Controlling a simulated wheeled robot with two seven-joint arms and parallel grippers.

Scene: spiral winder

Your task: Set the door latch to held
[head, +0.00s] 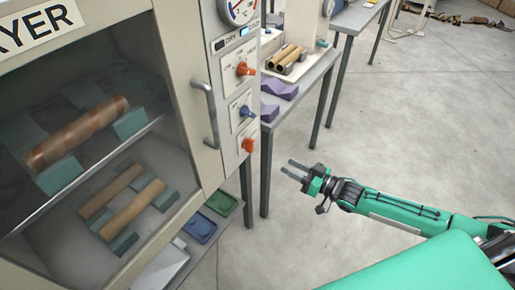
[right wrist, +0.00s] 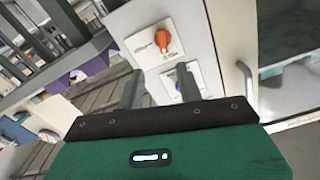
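The dryer's control panel (head: 232,90) carries an upper orange knob (head: 245,69), a blue knob (head: 247,112) and a lower orange knob (head: 249,145). Their labels are too small to read, so I cannot tell which is the door latch. The dryer door (head: 205,150) appears closed, with a vertical handle (head: 205,115). My right gripper (head: 288,168) is open and empty, right of the lower orange knob and apart from it. In the right wrist view, the lower orange knob (right wrist: 168,42) and the blue knob (right wrist: 181,76) show beyond the fingers (right wrist: 161,88). My left gripper is out of view.
Behind the dryer window, brown tubes (head: 80,135) lie on grey-green supports. A grey table (head: 305,85) with tubes and purple cradles (head: 279,88) stands right of the panel. Blue and green trays (head: 200,228) sit low beside the dryer. The floor (head: 400,110) at right is mostly clear.

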